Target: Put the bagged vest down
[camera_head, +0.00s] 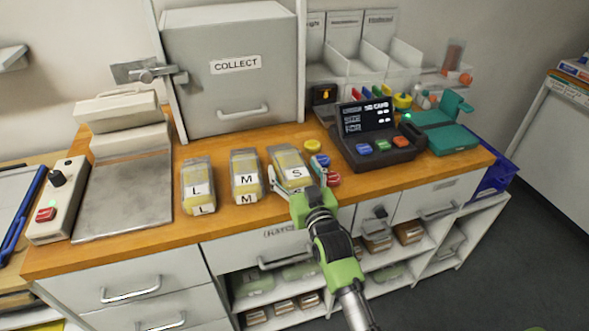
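A bagged vest marked S (291,164), clear plastic with yellow inside, is at the right end of a row of bags over the wooden counter. My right gripper (294,178) reaches it from the front, with one finger along each side of the bag, and looks closed on it. The gripper hides the bag's lower front edge, so I cannot tell whether its underside touches the counter. A bag marked M (246,174) and a bag marked L (197,183) lie to its left. My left gripper is not in view.
The wooden counter (225,222) has a grey COLLECT box (232,90) behind the bags. Coloured buttons (333,180) and a dark console (372,143) stand close on the right. A metal-plated scale-like device (125,195) and a control box (57,200) are left.

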